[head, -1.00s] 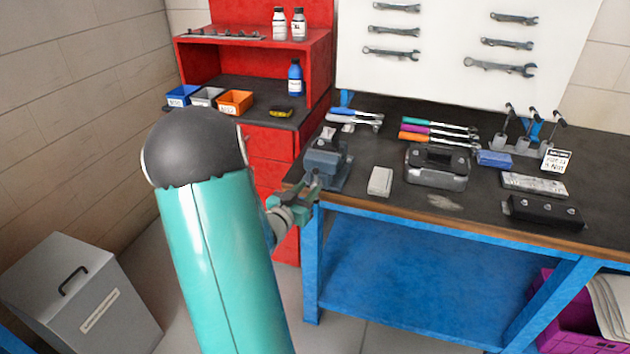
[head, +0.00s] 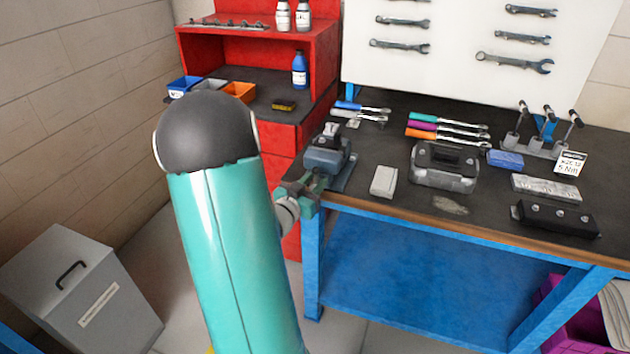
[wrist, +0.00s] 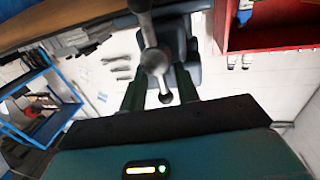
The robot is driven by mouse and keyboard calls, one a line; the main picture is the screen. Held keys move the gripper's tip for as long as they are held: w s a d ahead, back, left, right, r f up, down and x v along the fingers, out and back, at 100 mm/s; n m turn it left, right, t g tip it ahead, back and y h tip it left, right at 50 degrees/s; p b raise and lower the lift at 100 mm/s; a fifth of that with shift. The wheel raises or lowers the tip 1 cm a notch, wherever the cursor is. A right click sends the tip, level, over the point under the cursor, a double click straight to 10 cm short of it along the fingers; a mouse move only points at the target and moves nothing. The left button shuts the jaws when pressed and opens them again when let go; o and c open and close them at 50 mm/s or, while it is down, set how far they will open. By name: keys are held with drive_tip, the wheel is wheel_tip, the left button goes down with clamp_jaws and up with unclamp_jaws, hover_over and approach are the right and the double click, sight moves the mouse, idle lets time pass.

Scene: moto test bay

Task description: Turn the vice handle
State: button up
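The grey-blue vice (head: 328,158) is fixed at the left front corner of the dark workbench. My gripper (head: 308,190) is at its front, by the bench edge; its fingers are small and partly merged with the vice in the head view. In the wrist view, the vice handle (wrist: 154,60) is a metal bar with ball ends and a round hub. It runs nearly upright in the picture, slightly tilted. The two green fingers of my gripper (wrist: 160,85) stand apart on either side of the handle's lower part. I see no clear contact. The vice body (wrist: 178,42) is behind the handle.
The workbench (head: 400,195) holds a grey case (head: 443,167), a light box (head: 384,181) and coloured-handled tools right of the vice. A red cabinet (head: 268,140) stands left of the bench. A grey bin (head: 80,290) is on the floor at left.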

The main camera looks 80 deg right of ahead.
drive_tip(key=shift+a+r, duration=0.1)
drive_tip(key=shift+a, duration=0.05)
drive_tip(key=shift+d, duration=0.2)
drive_tip(key=shift+a, duration=0.15)
clamp_jaws()
drive_tip(key=shift+m, duration=0.3)
